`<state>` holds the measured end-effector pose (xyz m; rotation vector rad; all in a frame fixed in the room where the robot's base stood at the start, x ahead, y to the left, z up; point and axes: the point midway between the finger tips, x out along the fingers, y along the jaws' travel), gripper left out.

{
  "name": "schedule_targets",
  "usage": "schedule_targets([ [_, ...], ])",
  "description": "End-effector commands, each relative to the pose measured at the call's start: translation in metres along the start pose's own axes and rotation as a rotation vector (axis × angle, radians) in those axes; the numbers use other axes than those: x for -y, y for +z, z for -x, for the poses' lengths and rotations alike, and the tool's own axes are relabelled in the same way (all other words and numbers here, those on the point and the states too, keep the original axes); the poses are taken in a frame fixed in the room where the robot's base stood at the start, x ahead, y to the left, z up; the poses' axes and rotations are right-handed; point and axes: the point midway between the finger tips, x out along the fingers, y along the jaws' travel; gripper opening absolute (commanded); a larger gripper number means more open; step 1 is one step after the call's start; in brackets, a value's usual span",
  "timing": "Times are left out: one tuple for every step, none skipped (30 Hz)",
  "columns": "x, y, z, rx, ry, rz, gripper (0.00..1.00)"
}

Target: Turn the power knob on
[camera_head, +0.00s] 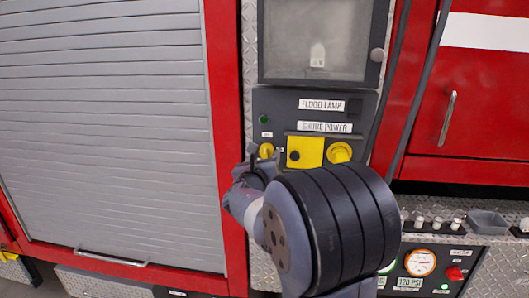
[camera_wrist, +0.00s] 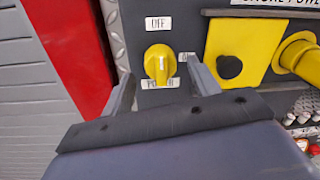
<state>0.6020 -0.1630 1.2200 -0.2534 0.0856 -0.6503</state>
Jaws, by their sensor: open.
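The yellow power knob (camera_wrist: 160,63) sits on a dark panel (camera_wrist: 189,37) in the wrist view, with an OFF label (camera_wrist: 158,23) above it and a partly hidden label (camera_wrist: 160,83) below. Its pointer ridge looks roughly vertical. In the head view the knob (camera_head: 266,150) shows just above my arm. My gripper (camera_wrist: 160,80) is open, one finger to the left of the knob and one to the right. I cannot tell whether either finger touches it. In the head view my arm hides most of the gripper.
Right of the knob are a yellow plate (camera_wrist: 240,50) with a black button and a round yellow fitting (camera_wrist: 300,57). A grey roller shutter (camera_head: 105,130) and red frame (camera_head: 226,110) lie left. A gauge panel (camera_head: 440,268) is at lower right.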

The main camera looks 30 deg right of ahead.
Motion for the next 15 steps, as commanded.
schedule_targets([
  [0.001, 0.001, -0.007, -0.002, -0.002, 0.000, 0.58],
  [0.000, 0.001, -0.010, -0.001, -0.001, -0.001, 0.58],
  [0.000, 0.001, -0.014, -0.001, -0.001, 0.000, 0.58],
  [0.000, 0.001, -0.016, -0.001, -0.001, 0.000, 0.58],
  [0.000, 0.000, -0.018, -0.001, 0.000, 0.000, 0.58],
  [0.000, 0.000, -0.020, -0.001, 0.000, 0.000, 0.58],
  [0.000, 0.001, -0.021, 0.000, 0.000, 0.000, 0.58],
  [0.000, 0.000, -0.022, 0.000, 0.000, 0.000, 0.58],
  [0.000, 0.000, -0.023, 0.000, 0.000, -0.001, 0.58],
  [0.000, 0.000, -0.024, -0.001, 0.000, -0.001, 0.58],
  [0.000, 0.000, -0.024, -0.001, 0.000, -0.001, 0.58],
  [0.000, 0.000, -0.024, 0.000, 0.000, -0.001, 0.58],
  [0.000, 0.000, -0.024, 0.000, 0.000, -0.001, 0.58],
  [0.000, 0.000, -0.024, 0.000, 0.000, -0.001, 0.58],
  [0.000, 0.000, -0.024, 0.000, 0.000, -0.001, 0.58],
])
